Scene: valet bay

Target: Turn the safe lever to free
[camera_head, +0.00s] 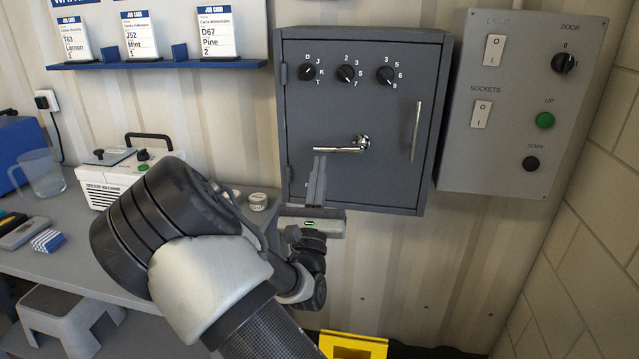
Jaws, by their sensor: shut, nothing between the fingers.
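A dark grey safe (428,85) hangs on the corrugated wall in the head view. Its chrome lever (345,149) lies about level, reaching left from its pivot on the right. Three black dials sit above it: the letter dial (307,72), the middle dial (346,73) and the right dial (386,75). A vertical pull handle (416,131) is at the right of the door, which looks shut. My gripper (319,160) points up just below the lever's left end, shut and empty. I cannot tell whether its tips touch the lever.
A grey control panel (524,100) with switches and buttons is right of the safe. A shelf (160,65) with job cards is upper left. A white machine (121,178) and a clear jug (40,173) stand on the workbench (95,240). A yellow object (352,345) is low at front.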

